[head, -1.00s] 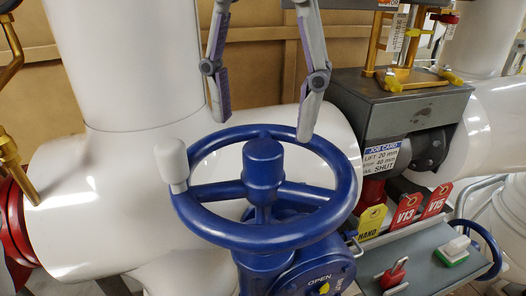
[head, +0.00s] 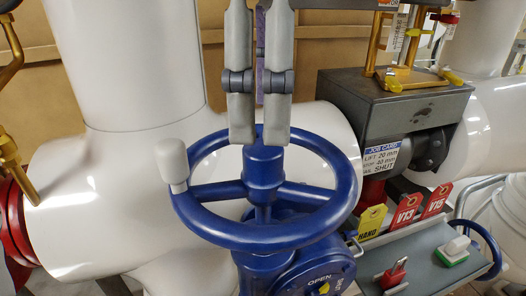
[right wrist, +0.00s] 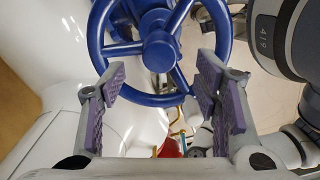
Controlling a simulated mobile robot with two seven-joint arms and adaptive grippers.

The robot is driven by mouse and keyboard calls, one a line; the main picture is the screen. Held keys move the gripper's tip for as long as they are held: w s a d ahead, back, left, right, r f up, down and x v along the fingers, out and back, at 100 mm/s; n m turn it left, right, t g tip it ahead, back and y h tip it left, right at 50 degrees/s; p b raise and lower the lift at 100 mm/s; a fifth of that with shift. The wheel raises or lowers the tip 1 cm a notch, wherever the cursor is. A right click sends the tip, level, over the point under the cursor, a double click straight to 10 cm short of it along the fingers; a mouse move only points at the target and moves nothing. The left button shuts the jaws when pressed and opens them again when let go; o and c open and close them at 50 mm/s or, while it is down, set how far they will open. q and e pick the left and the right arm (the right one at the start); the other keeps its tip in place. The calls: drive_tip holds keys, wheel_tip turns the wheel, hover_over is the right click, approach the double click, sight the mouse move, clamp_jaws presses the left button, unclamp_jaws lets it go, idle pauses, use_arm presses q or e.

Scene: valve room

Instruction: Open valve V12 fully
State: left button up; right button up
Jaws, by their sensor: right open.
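A blue handwheel (head: 250,240) with spokes and a white knob (head: 173,160) on its rim sits on a blue valve body (head: 300,274) marked OPEN. I cannot read V12 on it. My right gripper (head: 259,138) is open and empty, its fingers pointing down over the far rim, by the hub (head: 264,166). In the right wrist view, the handwheel (right wrist: 160,100) lies ahead, with its hub (right wrist: 160,50) and lower rim showing between the open purple-padded fingers (right wrist: 162,80). I cannot tell whether they touch the rim. My left gripper is not in view.
Large white pipes (head: 130,60) stand behind and left. At right is a grey box (head: 395,100) with a job card (head: 381,156). Below it, a grey tray (head: 440,262) holds a red padlock (head: 394,273); yellow and red tags (head: 407,211) stand along its back.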

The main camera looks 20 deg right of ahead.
sight(264, 147)
drive_tip(key=m, duration=0.4)
drive_tip(key=shift+f, duration=3.35)
